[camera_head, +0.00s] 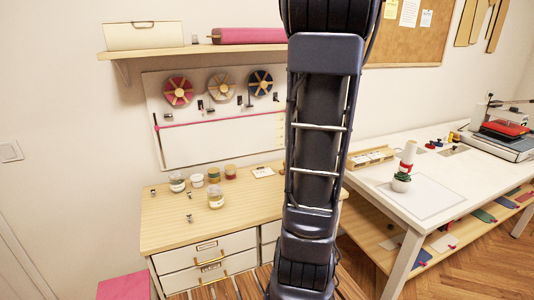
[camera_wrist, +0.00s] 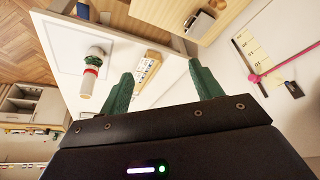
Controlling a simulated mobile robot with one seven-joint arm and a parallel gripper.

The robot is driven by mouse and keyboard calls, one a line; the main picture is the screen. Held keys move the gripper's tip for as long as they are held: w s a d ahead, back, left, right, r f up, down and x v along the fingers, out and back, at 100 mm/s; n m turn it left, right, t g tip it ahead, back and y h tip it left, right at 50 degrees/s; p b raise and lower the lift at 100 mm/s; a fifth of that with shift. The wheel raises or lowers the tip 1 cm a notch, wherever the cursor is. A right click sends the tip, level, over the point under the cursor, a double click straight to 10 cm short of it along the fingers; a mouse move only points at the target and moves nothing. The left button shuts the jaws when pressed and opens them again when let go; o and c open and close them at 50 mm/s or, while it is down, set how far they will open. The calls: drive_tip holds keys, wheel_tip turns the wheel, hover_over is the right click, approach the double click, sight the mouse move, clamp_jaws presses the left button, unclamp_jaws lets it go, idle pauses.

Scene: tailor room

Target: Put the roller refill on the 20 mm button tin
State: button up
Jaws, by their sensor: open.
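A pale cylinder with a red band (camera_head: 408,153), which looks like the roller refill, stands upright on the white table at the right. It appears behind or on a small white-and-green item (camera_head: 401,184); I cannot tell which. In the wrist view the pale cylinder (camera_wrist: 86,88) lies left of my gripper (camera_wrist: 161,70), beyond the fingers. My gripper is open with nothing between its green fingers. Several small round tins or jars, one of them a clear jar (camera_head: 215,197), stand on the wooden cabinet top. Their size labels are too small to read. In the head view my arm hides my gripper.
The white table (camera_head: 450,203) also holds a wooden tray (camera_head: 370,158) and a red-and-grey machine (camera_head: 500,125). A shelf (camera_head: 190,51) juts out above the wooden cabinet (camera_head: 160,221). The cabinet top's front has free room.

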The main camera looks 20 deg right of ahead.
drive_tip(key=s+a+n+t+y, duration=0.1)
drive_tip(key=s+a+n, duration=0.1)
drive_tip(key=a, duration=0.7)
drive_tip(key=s+a+n, duration=0.2)
drive_tip(key=a+n, duration=0.1)
drive_tip(key=a, duration=0.5)
drive_tip(key=s+a+f+n+y, duration=0.1)
drive_tip(key=s+a+f+n, duration=0.1)
drive_tip(key=s+a, duration=0.3)
drive_tip(key=s+a+f+n+y, duration=0.1)
drive_tip(key=s+a+f+n, duration=0.2)
drive_tip(key=a, duration=0.6)
drive_tip(key=shift+s+a+f+t, duration=0.15)
drive_tip(key=shift+s+f+t, duration=0.25)
drive_tip(key=shift+s, duration=0.8)
drive_tip(key=shift+o, duration=0.5)
